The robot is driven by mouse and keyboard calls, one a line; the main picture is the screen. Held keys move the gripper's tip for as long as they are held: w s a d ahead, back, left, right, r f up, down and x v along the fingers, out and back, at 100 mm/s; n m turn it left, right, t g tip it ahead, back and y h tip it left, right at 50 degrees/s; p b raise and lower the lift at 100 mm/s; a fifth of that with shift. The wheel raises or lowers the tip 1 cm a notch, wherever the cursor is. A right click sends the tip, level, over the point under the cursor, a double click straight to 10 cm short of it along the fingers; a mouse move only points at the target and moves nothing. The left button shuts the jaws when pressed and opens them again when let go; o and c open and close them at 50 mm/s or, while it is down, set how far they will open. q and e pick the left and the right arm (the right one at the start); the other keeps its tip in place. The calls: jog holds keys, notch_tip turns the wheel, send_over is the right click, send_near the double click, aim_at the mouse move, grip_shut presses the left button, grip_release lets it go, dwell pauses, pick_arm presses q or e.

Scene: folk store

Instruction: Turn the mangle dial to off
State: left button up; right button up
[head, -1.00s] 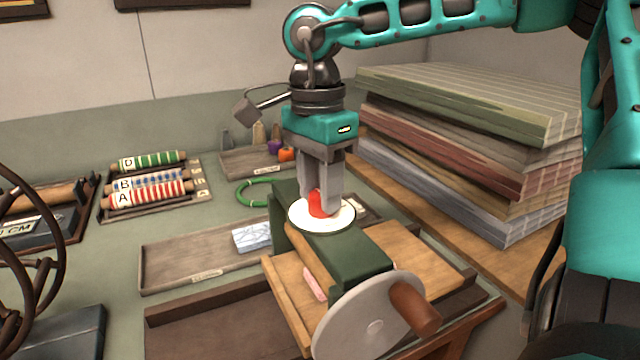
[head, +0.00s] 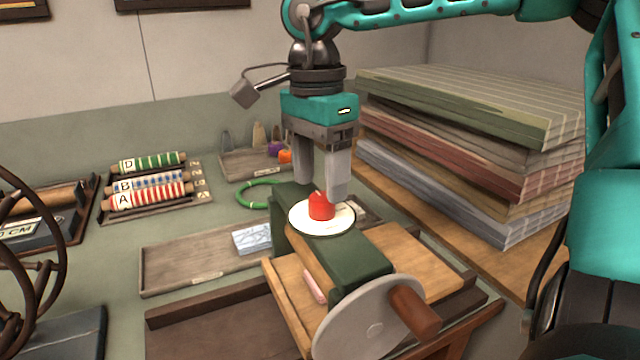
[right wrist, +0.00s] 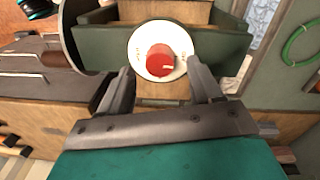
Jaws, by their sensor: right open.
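The mangle (head: 360,265) is a dark green body on a wooden bed, with a grey crank wheel (head: 350,325) and brown handle in front. On its top is the dial, a red knob (head: 320,207) on a white disc (head: 338,221). In the right wrist view the knob (right wrist: 158,58) bears a pale mark at its lower right; the small lettering on the disc (right wrist: 148,34) is too small to read. My right gripper (head: 320,187) is open and empty, pointing down just above the knob, its fingers apart on either side. My left gripper is out of view.
A tall stack of folded cloth (head: 470,150) stands to the right. Patterned rollers (head: 150,185) lie in a rack at the left. A long grey tray (head: 190,262) and a green ring (head: 243,196) lie left of the mangle. A dark spoked wheel (head: 62,225) is at the left edge.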

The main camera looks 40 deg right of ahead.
aim_at(317, 195)
notch_tip(317, 195, up, 10)
jog(key=p, duration=0.1)
jog(key=shift+w+r+p, duration=0.25)
jog(key=shift+p, duration=0.05)
dwell(0.4)
